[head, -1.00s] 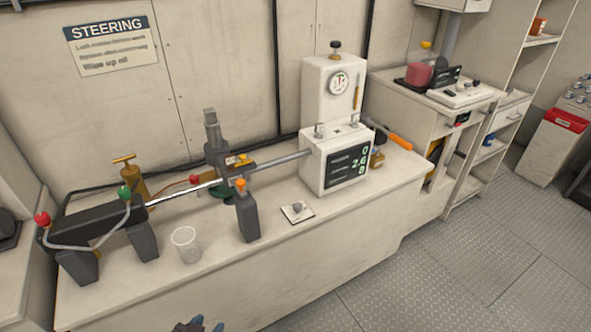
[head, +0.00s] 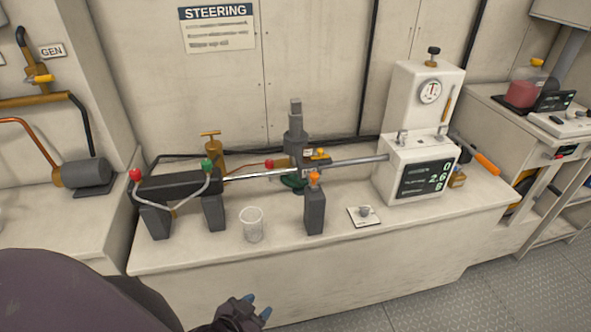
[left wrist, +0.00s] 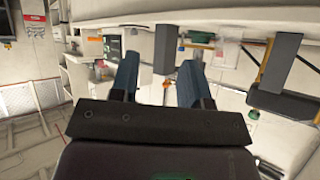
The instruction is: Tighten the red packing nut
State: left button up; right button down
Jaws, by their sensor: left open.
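A red knob-like cap (head: 136,174) tops the left end of the dark cylinder (head: 180,187) on the white bench. A smaller red fitting (head: 269,164) shows behind the bright rod. I cannot tell which red part is the packing nut. A green cap (head: 207,165) tops the cylinder's right end. My left gripper (head: 257,306) is low in front of the bench, apart from all these parts. In the left wrist view its two blue fingers (left wrist: 158,80) are spread with nothing between them. My right gripper is not in view.
A clear cup (head: 251,225) stands at the bench front. A dark post with an orange knob (head: 314,208) and a small white plate (head: 364,215) are right of it. A white gauge unit (head: 418,165) with an orange-handled tool (head: 486,163) stands further right. The front bench strip is mostly clear.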

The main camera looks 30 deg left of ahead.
aim_at(268, 164)
jog(key=j+z, duration=0.1)
jog(key=j, duration=0.55)
jog(key=k+j, duration=0.15)
jog(key=j, duration=0.45)
jog(key=z, duration=0.05)
